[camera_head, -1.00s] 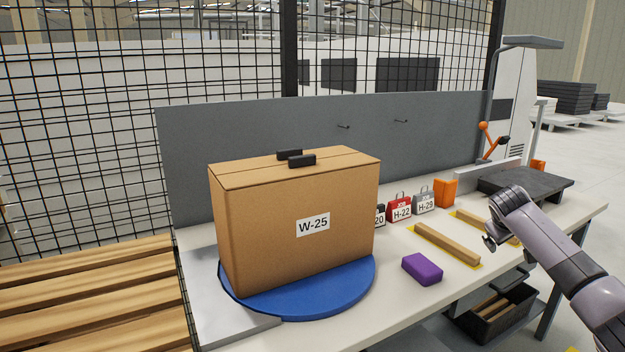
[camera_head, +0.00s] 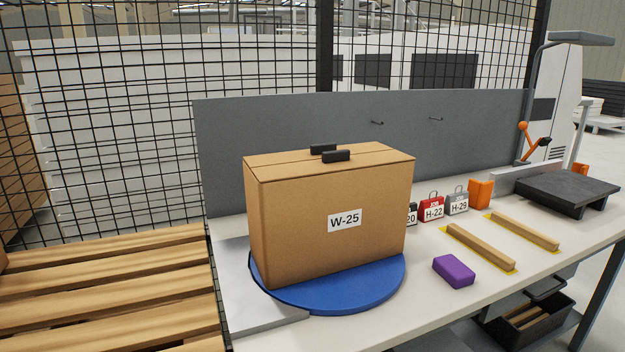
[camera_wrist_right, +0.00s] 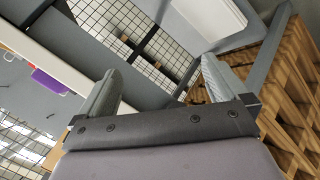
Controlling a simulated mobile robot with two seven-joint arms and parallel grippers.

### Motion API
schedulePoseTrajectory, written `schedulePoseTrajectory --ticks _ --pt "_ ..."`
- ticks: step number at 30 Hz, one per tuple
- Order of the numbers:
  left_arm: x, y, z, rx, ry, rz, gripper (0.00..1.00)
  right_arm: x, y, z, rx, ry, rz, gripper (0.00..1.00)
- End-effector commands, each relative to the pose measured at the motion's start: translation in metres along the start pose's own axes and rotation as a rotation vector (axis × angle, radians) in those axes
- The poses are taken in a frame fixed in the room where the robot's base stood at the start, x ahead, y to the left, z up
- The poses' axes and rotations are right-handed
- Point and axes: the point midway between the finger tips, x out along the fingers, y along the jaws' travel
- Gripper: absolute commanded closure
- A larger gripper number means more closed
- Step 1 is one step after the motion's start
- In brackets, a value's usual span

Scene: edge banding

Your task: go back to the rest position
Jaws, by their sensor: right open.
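My right gripper (camera_wrist_right: 157,95) shows only in the right wrist view. Its two grey fingers stand apart with nothing between them. It is clear of the table and the objects on it. My left gripper is in neither view. In the head view a brown box labelled W-25 (camera_head: 300,225) stands upright on a blue turntable (camera_head: 335,293), with two black blocks (camera_head: 335,156) on its top.
The bench (camera_head: 420,300) also holds a purple block (camera_head: 455,271), two wooden strips (camera_head: 480,246), tagged padlock-shaped weights (camera_head: 432,208) and an orange block (camera_head: 480,193). A wooden pallet (camera_head: 110,285) lies at left. A black bin (camera_head: 530,318) sits below the bench.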

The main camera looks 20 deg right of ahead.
Motion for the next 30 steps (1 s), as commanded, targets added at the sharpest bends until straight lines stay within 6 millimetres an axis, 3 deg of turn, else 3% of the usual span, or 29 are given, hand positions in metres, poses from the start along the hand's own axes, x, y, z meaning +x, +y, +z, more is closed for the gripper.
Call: schedulePoseTrajectory --ticks 1,7,17,24,30 --pt "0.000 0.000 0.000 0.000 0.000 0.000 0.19 -0.010 -0.022 -0.002 -0.009 0.030 -0.039 0.00" --pt "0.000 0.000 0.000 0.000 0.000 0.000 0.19 -0.048 -0.084 -0.018 -0.021 0.151 -0.159 0.00" --pt "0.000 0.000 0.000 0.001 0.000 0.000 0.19 -0.050 -0.143 -0.052 0.299 0.179 -0.169 0.00" --pt "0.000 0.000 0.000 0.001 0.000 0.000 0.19 -0.055 -0.185 -0.095 0.580 0.200 -0.180 0.00" --pt "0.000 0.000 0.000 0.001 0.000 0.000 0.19 -0.058 -0.204 -0.125 0.740 0.211 -0.185 0.00"
